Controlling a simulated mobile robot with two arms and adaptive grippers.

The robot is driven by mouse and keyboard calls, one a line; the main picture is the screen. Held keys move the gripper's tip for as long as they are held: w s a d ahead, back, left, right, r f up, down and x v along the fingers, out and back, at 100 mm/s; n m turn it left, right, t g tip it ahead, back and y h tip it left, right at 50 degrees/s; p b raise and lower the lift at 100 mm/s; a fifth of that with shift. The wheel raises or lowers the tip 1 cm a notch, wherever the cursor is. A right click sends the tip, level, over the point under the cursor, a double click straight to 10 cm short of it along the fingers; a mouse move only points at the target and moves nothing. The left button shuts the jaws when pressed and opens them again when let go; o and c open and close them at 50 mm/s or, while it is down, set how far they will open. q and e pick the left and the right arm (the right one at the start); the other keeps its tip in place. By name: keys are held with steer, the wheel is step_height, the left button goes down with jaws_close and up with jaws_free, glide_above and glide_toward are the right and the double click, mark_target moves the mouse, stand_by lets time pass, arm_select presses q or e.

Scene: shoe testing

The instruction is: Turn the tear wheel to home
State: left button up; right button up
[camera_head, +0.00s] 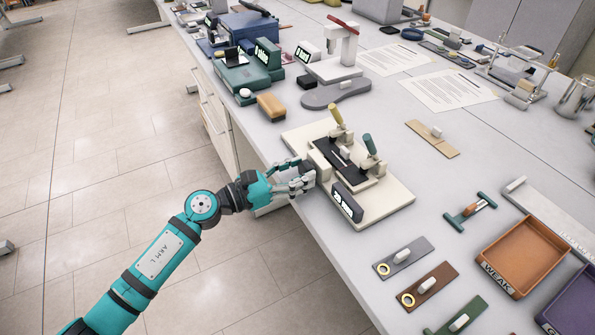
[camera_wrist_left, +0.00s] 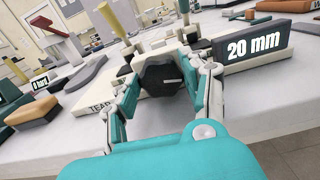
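The tear tester (camera_head: 385,205) is a cream base plate with a raised bed, a yellow-handled clamp (camera_head: 338,117) and a green-handled clamp (camera_head: 369,144). Its dark display (camera_head: 347,203) reads "20 mm" in the left wrist view (camera_wrist_left: 254,46). The tear wheel (camera_wrist_left: 163,78) is a dark knob with a pale mark, on the tester's near side beside a partly hidden "TEAR" label (camera_wrist_left: 101,105). My left gripper (camera_head: 305,180) has its fingers apart on either side of the wheel; contact is unclear. My right gripper is out of view.
A tan block (camera_head: 271,106) and a grey sole-shaped base (camera_head: 336,93) stand behind the tester. Small plates with pegs (camera_head: 404,257) and an orange "WEAK" tray (camera_head: 523,252) lie to the right. The table edge runs close under my left gripper.

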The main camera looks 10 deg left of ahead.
arm_select(q)
steer(key=c, duration=0.4)
steer(key=shift+o, duration=0.2)
steer(key=n+p, duration=0.1)
steer(key=n, duration=0.2)
steer(key=shift+n+p, duration=0.3)
steer(key=shift+w+a+n+p, duration=0.1)
steer(key=shift+n+p, duration=0.55)
steer(key=shift+n, duration=1.05)
steer(key=o, duration=1.2)
steer(key=shift+c, duration=0.2)
steer(key=shift+a+f, duration=0.1)
